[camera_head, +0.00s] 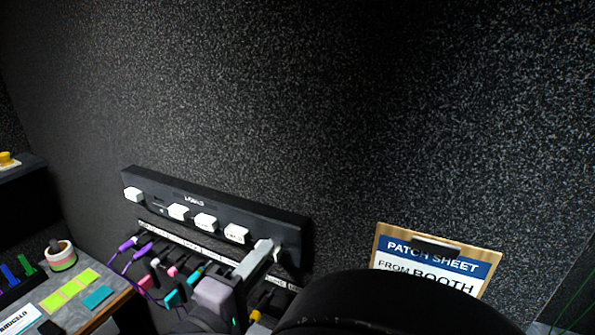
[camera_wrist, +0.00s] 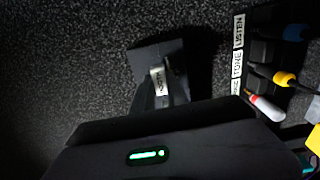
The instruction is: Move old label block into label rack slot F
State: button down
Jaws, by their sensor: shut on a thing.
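The label rack (camera_head: 285,222) is a long dark bar on the speckled wall, with several white label blocks in its left and middle slots. My gripper (camera_head: 270,250) is at the rack's right end, shut on a small white block, taken to be the old label block (camera_head: 279,256). In the wrist view, the block (camera_wrist: 158,80) shows a white face with small dark lettering between my gripper's fingers (camera_wrist: 168,88), against a dark block-like part. The slot letters are not readable. I cannot tell whether the block is seated in a slot or just in front of it.
Below the rack is a patch strip with plugs and purple, pink and teal cables (camera_head: 172,272). Yellow, blue and red plugs also show in the wrist view (camera_wrist: 284,78). A patch sheet clipboard (camera_head: 438,258) is at right. A desk with coloured notes (camera_head: 72,288) is at left.

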jog(key=shift+w+d, duration=0.3)
jog(key=shift+w, duration=0.35)
jog(key=c, duration=1.3)
grip_release()
jog(key=shift+o, duration=0.2)
